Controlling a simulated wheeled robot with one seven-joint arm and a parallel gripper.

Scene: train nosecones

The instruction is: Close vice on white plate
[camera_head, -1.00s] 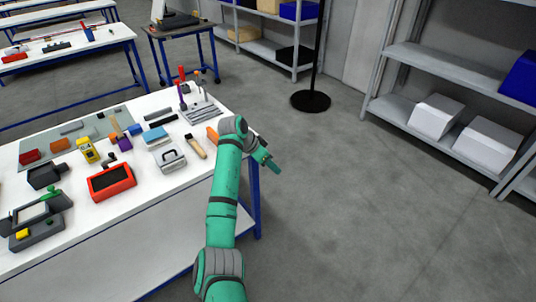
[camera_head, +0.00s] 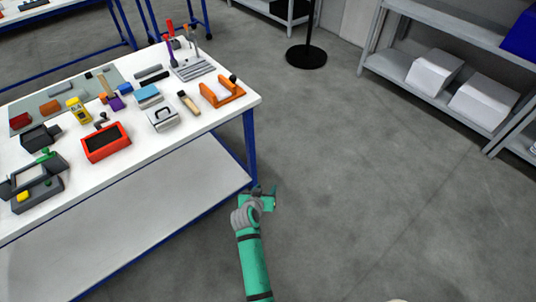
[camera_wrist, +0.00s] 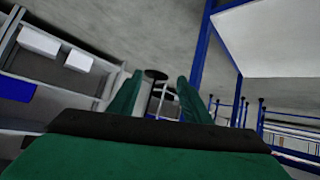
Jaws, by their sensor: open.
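An orange vice-like fixture (camera_head: 222,92) with raised ends and a dark knob stands at the right end of the white workbench. A pale surface shows between its ends, but I cannot tell whether it is a white plate. My gripper (camera_head: 265,193) is low beside the bench's right front leg, over the floor and well away from the fixture. In the wrist view my gripper (camera_wrist: 156,92) has its two green fingers apart with nothing between them. The fixture is not seen in the wrist view.
The white workbench (camera_head: 185,136) holds a red box (camera_head: 106,142), a grey box with a handle (camera_head: 163,117), a brush (camera_head: 188,102) and a dark device with a green part (camera_head: 36,184). A black pole base (camera_head: 306,56) stands behind. The floor on the right is clear.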

